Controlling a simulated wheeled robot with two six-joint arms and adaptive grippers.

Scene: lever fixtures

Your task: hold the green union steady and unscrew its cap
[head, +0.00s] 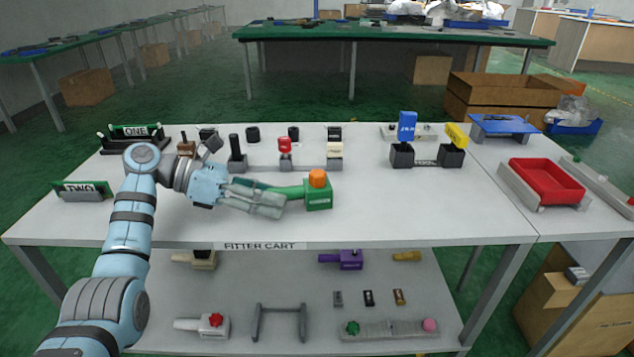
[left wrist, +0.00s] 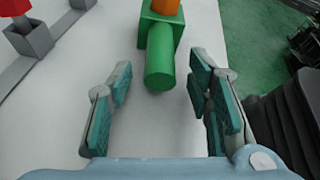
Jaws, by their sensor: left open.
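The green union (head: 319,198) lies on the cart's top near its front edge, with an orange cap (head: 317,178) on top and a green round handle pointing left toward my left gripper. My left gripper (head: 268,197) is open beside the handle. In the left wrist view, the union's body (left wrist: 158,38) and the orange cap (left wrist: 165,5) are at the top. The handle's end (left wrist: 159,76) faces the space between the open fingers (left wrist: 160,95), with gaps on both sides. My right gripper is in neither view.
Behind the union stands a row of fixtures, including a red-topped one (head: 285,147). Black holders with a blue block (head: 407,126) and a yellow block (head: 455,135) stand farther right. A red tray (head: 547,182) is at the right. The white top (head: 420,205) right of the union is clear.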

